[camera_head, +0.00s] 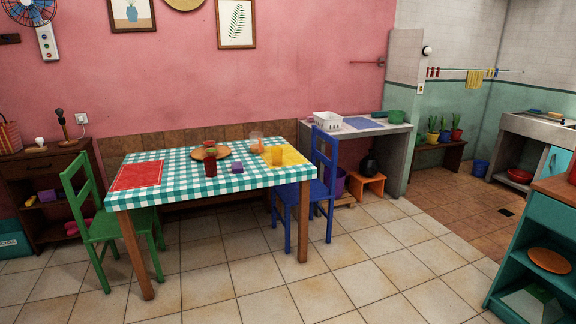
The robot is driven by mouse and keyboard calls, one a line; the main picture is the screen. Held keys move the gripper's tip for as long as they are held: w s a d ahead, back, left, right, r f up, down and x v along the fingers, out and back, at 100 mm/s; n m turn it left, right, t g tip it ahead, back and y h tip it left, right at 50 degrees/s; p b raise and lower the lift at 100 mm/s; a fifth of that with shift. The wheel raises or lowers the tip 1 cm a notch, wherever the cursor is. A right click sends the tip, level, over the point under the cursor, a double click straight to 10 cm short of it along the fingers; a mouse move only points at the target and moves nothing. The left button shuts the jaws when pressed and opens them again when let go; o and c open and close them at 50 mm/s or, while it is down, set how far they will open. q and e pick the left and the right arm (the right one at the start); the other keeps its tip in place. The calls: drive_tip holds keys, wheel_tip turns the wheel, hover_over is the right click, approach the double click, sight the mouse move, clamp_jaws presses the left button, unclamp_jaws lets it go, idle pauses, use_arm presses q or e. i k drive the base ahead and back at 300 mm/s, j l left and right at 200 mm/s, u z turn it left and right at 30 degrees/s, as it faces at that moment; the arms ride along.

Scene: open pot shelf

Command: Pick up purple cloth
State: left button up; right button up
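A small purple item (236,168) lies on the checked tablecloth near the front edge of the dining table. Another small purple item (47,196) lies on the lower shelf of the brown cabinet at the left. A flat blue-violet piece (362,123) lies on the concrete counter at the back. All are small in the head view, and I cannot tell which of them is cloth. Neither of my grippers is in view.
The dining table (183,188) has a green chair (84,205) at its left and a blue chair (325,170) at its right. A red cup (210,167) stands near the table's purple item. A teal shelf unit (545,225) stands at right. The front tiled floor is clear.

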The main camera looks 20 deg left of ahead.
sight(236, 167)
drive_tip(key=i+j+z, duration=0.3)
drive_tip(key=j+z, duration=0.15)
drive_tip(key=i+j+z, duration=0.2)
drive_tip(key=j, duration=0.15)
drive_tip(key=j+z, duration=0.15)
drive_tip(key=j, duration=0.3)
drive_tip(key=i+j+z, duration=0.15)
drive_tip(key=j, duration=0.35)
drive_tip(key=i+j, duration=0.1)
drive_tip(key=j, duration=0.55)
drive_tip(key=i+j+z, duration=0.1)
drive_tip(key=j, duration=0.55)
drive_tip(key=i+j, duration=0.1)
drive_tip(key=j, duration=0.55)
